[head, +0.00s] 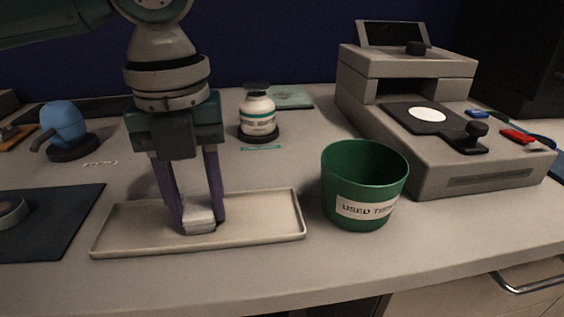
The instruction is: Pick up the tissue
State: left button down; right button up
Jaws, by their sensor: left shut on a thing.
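A small white folded tissue (199,219) is between the fingertips of my left gripper (199,222), over the shallow beige tray (265,214). The gripper points down and is shut on the tissue, one finger on each side of it. The tissue is at or just above the tray floor; I cannot tell whether it still touches. My right gripper is not in view.
A green bin (365,180) labelled "USED T..." stands right of the tray. A grey machine (440,150) is at the back right. A white bottle (257,114) and a blue bulb (65,124) stand behind. A dark mat (60,230) lies left.

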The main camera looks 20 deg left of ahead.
aim_at(198, 208)
pick_arm(q)
jog(key=shift+r, duration=0.1)
notch_tip(198, 208, up, 20)
jog(key=p, duration=0.4)
